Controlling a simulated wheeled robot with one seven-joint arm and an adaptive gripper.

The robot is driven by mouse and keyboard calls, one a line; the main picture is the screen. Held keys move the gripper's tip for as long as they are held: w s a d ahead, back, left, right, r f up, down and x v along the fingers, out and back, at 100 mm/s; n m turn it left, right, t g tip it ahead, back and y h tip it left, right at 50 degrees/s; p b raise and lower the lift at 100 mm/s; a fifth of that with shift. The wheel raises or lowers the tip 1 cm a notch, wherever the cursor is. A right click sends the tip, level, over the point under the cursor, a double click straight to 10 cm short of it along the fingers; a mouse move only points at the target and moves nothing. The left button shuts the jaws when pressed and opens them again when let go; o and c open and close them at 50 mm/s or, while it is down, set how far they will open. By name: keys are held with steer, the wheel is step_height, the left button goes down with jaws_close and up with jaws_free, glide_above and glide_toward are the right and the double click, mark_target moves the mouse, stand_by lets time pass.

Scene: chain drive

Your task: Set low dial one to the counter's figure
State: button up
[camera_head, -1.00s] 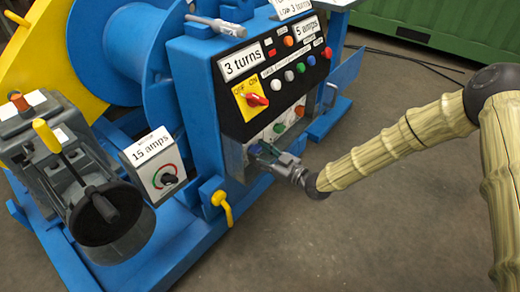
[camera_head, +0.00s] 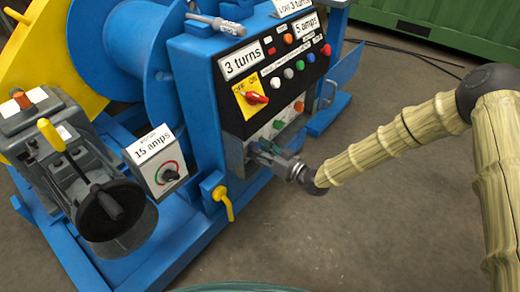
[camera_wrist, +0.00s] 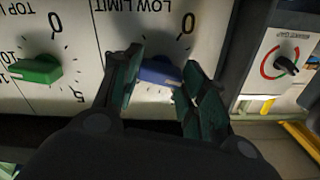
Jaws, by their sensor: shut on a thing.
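The blue knob (camera_wrist: 158,75) of the low limit dial sits on a white panel in the wrist view. My gripper (camera_wrist: 161,68) has one dark green finger on each side of the knob and is shut on it; the fingers hide its ends. A "0" shows above right of the knob; its pointer setting cannot be read. In the head view my gripper (camera_head: 262,152) is at the low front of the blue machine (camera_head: 200,80) and hides the knob. A label reading "3 turns" (camera_head: 241,62) stands on the upper panel.
A green knob (camera_wrist: 35,70) of the top limit dial lies left in the wrist view. A black dial under "15 amps" (camera_head: 169,174) and a yellow lever (camera_head: 223,200) stand left of my gripper. Open floor (camera_head: 360,220) lies right.

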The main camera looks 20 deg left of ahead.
steer(key=o, duration=1)
steer(key=shift+o, duration=0.2)
steer(key=shift+d, duration=0.1)
steer(key=v, duration=1.2)
